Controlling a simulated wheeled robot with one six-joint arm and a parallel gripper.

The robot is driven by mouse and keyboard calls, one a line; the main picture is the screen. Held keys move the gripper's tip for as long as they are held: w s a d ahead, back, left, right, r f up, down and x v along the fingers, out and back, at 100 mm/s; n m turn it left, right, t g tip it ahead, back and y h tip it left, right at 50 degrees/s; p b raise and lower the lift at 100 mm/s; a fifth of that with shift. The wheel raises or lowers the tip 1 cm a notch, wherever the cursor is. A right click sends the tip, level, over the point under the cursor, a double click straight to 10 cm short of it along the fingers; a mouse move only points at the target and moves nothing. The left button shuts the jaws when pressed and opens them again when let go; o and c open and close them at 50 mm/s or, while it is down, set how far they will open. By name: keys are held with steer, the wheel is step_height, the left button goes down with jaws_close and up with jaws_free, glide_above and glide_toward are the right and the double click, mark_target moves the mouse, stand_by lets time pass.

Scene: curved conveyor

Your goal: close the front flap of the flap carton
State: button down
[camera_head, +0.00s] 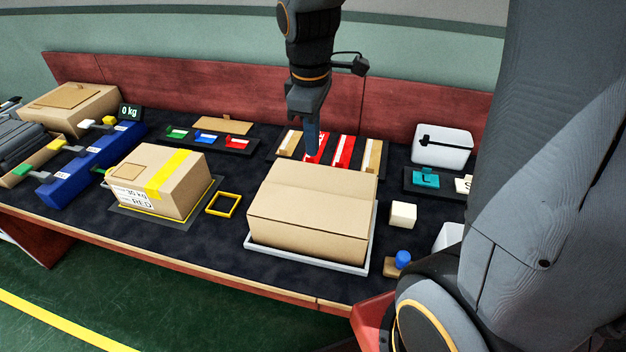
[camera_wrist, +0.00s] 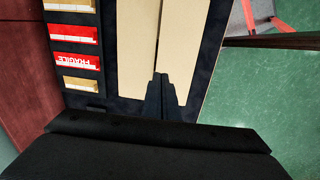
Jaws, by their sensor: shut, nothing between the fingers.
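The flap carton (camera_head: 310,205) is a plain tan box on a grey tray (camera_head: 305,258) at the front middle of the table. Its top shows two panels meeting along a seam, and both look about flat in the head view. In the wrist view the two tan panels, one on the left (camera_wrist: 137,45) and one on the right (camera_wrist: 195,40), have a thin dark gap between them. My gripper (camera_head: 312,148) points down at the carton's back edge in the head view. Its fingers (camera_wrist: 160,78) are together and empty, overlapping the seam in the wrist view; contact cannot be told.
Red and tan labelled pieces (camera_head: 343,152) lie behind the carton. A taped carton (camera_head: 160,180) and a yellow square frame (camera_head: 223,204) are to the left. A cream cube (camera_head: 403,214) and a blue knob (camera_head: 403,259) are to the right. A red wall (camera_head: 210,100) runs behind.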

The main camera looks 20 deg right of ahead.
mark_target(315, 193)
steer(key=f+p, duration=0.1)
steer(key=f, duration=0.3)
steer(key=w+f+p, duration=0.1)
steer(key=f, duration=0.4)
steer(key=f+p, duration=0.1)
steer(key=f, duration=0.3)
steer(key=shift+w+d+f, duration=0.15)
steer(key=shift+d+f, duration=0.2)
steer(key=shift+w+d+f+b, duration=0.1)
steer(key=shift+f+b, duration=0.35)
steer(key=shift+f, duration=0.6)
steer(key=shift+s, duration=0.25)
steer(key=shift+r, duration=0.15)
